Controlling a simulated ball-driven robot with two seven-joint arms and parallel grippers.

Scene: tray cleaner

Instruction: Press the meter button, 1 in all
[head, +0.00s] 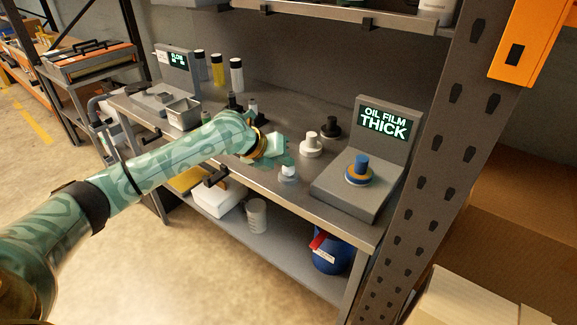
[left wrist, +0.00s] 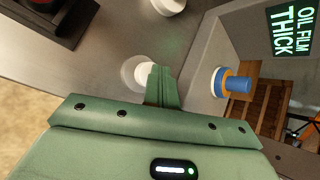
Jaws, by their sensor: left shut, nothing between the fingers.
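The meter (head: 387,130) stands at the right end of the bench, its lit screen reading "OIL FILM THICK". On its flat plate is a blue-topped piece with an orange band (head: 359,168); it also shows in the left wrist view (left wrist: 234,84). A small white button-like piece with a pale, clear-looking base (head: 288,172) is on the bench left of the meter. My left gripper (head: 284,154) is shut and empty, just above and behind this white piece. In the left wrist view its fingers (left wrist: 164,88) partly cover the white piece (left wrist: 146,73). I cannot tell whether they touch.
A white knob-like piece (head: 311,146) and a black one (head: 331,127) stand behind my gripper. A second device with a screen (head: 173,72), a small grey bin (head: 184,113) and several bottles are at the bench's left. A perforated post (head: 430,150) borders the bench's right end.

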